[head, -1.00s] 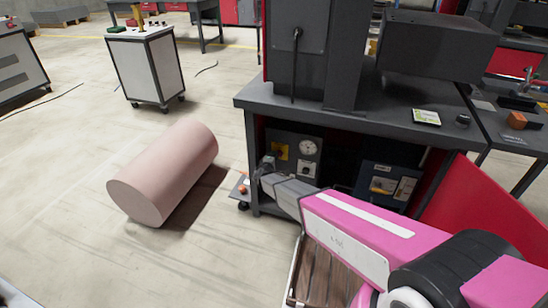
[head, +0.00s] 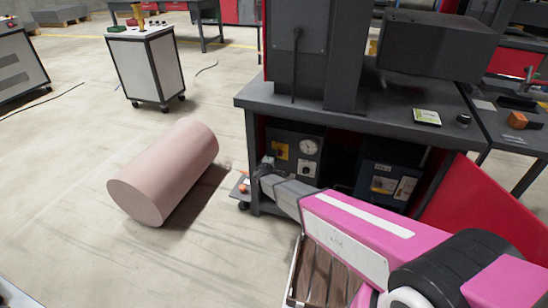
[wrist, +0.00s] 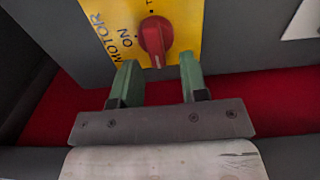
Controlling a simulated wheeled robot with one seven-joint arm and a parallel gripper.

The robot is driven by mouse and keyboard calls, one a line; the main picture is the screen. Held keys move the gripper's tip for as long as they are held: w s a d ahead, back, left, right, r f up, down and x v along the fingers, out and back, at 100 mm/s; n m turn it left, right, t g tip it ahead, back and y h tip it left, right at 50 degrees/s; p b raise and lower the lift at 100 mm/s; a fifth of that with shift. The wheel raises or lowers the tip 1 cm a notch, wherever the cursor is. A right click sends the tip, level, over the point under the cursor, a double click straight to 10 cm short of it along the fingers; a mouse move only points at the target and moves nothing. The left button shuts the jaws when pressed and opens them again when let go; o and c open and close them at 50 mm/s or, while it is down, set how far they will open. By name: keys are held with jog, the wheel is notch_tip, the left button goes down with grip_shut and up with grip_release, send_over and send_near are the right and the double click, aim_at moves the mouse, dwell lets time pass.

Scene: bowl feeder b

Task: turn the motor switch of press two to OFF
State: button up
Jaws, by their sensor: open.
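In the wrist view a red rotary switch knob (wrist: 156,36) sits on a yellow plate (wrist: 110,22) marked MOTOR and ON. The knob's grip looks roughly upright in this view, and the upper lettering is cut off by the frame. My gripper (wrist: 158,72) is open, its two green fingers apart just below the knob, one toward each side, not closed on it. In the head view my gripper (head: 266,166) is at the left front of the grey control box (head: 295,150) under the bench. The knob is too small to make out there.
The grey bench top (head: 350,115) overhangs the box. A dark blue box (head: 385,182) stands to its right under the bench. A red panel (head: 470,210) slants at the right. A pink cylinder (head: 165,170) lies on the floor at left, with open floor around it.

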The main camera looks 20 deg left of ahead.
jog(key=s, duration=1)
jog(key=shift+a, duration=0.4)
jog(key=d+r+m+g+h, duration=0.3)
jog(key=d+m+g+h, duration=0.15)
jog(key=d, duration=1.05)
jog(key=d+r+m+g+h, duration=0.3)
jog(key=d+m+g, duration=0.2)
jog(key=d, duration=1)
jog(key=s+d+r+m+g+y, duration=0.4)
jog(key=s+d, duration=0.3)
jog(key=d, duration=0.1)
jog(key=s+d+r+m+g+y, duration=0.3)
jog(key=s+d+r+g+y, duration=0.1)
jog(key=s+d, duration=0.3)
jog(key=shift+d+m+y, duration=0.35)
jog(key=shift+d, duration=0.85)
